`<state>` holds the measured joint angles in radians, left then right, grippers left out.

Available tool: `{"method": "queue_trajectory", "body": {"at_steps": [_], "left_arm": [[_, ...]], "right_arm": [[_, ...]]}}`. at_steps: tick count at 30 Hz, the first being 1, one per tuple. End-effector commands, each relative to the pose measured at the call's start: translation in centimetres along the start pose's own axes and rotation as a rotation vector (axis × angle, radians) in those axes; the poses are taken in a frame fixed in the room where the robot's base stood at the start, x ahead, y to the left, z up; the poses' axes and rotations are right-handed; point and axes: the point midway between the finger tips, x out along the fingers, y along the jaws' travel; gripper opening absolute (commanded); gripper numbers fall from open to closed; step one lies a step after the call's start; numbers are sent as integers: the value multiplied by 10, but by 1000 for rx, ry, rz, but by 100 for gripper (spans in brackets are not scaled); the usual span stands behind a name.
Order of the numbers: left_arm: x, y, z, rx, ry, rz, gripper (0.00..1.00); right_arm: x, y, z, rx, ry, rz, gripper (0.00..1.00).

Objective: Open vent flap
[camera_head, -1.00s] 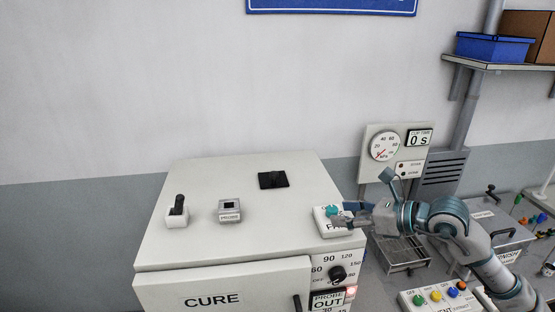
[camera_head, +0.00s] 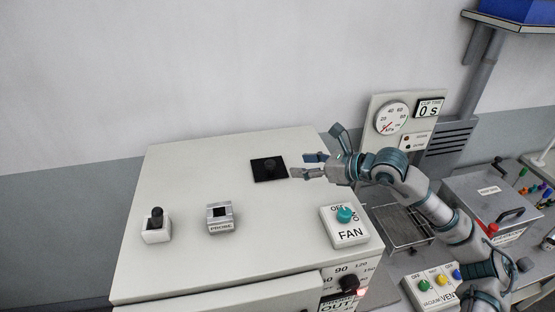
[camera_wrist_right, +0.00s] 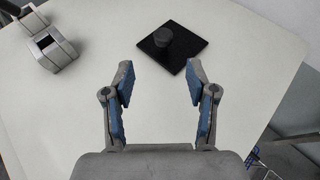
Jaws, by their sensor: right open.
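The vent flap (camera_head: 269,170) is a black square plate with a round dark knob, lying on top of the white oven box. In the right wrist view the flap (camera_wrist_right: 184,55) lies just beyond my fingertips, and its knob (camera_wrist_right: 163,37) stands up from its left part. My right gripper (camera_head: 302,166) is open and empty, just right of the flap in the head view. In the right wrist view the blue-padded fingers (camera_wrist_right: 159,84) are spread wide with the bare box top between them. My left gripper is not in view.
On the box top (camera_head: 200,270) stand a FAN switch (camera_head: 347,229) with a teal knob, a PROBE holder (camera_head: 221,219) and a small black-handled block (camera_head: 156,228). A gauge panel (camera_head: 393,120) and wire rack (camera_head: 405,232) are at right.

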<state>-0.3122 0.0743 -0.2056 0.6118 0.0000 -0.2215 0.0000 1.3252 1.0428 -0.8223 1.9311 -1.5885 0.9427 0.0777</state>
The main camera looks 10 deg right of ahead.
Motion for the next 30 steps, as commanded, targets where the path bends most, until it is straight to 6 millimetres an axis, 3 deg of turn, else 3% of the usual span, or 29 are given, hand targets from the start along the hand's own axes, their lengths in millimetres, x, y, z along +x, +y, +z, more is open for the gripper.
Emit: {"method": "queue_trajectory", "body": {"at_steps": [7, 13, 20, 26, 30], "left_arm": [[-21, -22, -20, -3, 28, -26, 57], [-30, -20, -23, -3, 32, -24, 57], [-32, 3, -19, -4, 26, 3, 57], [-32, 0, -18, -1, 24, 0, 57], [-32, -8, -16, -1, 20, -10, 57]], "right_arm": [[51, -7, -2, 9, -4, 3, 57], [81, -10, -4, 10, -6, 1, 57], [97, -7, -4, 6, -5, 0, 57], [100, -3, -2, 3, -3, -1, 57], [99, -4, -3, 4, -3, -1, 27]]}}
